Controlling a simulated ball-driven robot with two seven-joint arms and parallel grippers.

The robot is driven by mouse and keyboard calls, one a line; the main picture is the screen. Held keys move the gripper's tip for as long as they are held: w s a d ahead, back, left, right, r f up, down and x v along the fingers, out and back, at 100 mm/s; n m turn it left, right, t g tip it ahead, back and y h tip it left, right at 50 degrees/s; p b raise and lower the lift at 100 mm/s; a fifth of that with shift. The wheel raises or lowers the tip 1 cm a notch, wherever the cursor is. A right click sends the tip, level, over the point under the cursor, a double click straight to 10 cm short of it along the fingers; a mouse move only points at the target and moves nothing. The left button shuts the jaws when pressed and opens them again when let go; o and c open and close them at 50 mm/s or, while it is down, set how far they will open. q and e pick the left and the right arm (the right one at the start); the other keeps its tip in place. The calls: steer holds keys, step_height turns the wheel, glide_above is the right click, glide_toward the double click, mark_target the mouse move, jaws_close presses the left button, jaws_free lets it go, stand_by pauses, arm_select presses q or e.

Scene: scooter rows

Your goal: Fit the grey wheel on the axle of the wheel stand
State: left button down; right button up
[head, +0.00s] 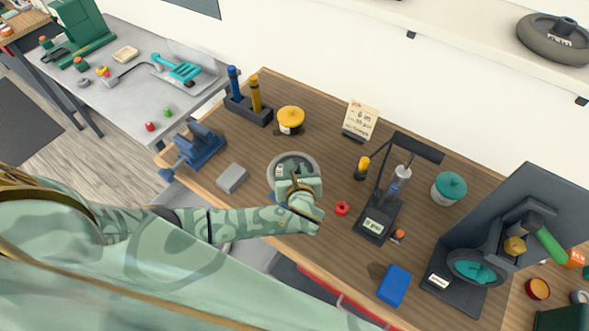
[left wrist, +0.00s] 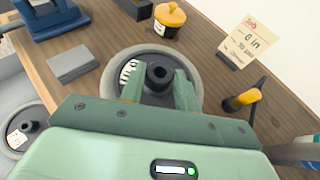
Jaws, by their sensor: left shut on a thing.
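The grey wheel (head: 274,165) lies flat at the middle of the wooden bench, its dark hub and a white label showing in the left wrist view (left wrist: 193,101). My left gripper (head: 296,181) is over it, its two fingers (left wrist: 158,90) closed on the hub from either side. I cannot tell whether the wheel touches the bench or is slightly above it. A dark stand (head: 535,195) with an upright plate and a labelled base is at the right, with a teal-centred part on it. I cannot tell whether it is the wheel stand; no bare axle is clear. My right gripper is out of view.
A grey block (head: 231,178), blue vise (head: 203,145) and yellow-lidded pot (head: 291,117) are close to the wheel. A black test stand (head: 377,217), red knob (head: 342,208) and blue box (head: 394,286) lie rightward. Another wheel (head: 553,45) is on the shelf; one more (left wrist: 20,132) sits lower left.

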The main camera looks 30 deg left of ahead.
arm_select(q)
steer(key=shift+f+b, duration=1.8)
steer(key=shift+f, duration=0.75)
steer(key=c, duration=0.9)
jaws_free()
steer(key=shift+c, duration=0.2)
steer(key=shift+s, duration=0.1)
steer(key=p+v, duration=0.1)
steer(key=v, duration=1.5)
steer(key=shift+d+r, duration=0.1)
steer(key=shift+d, duration=0.05)
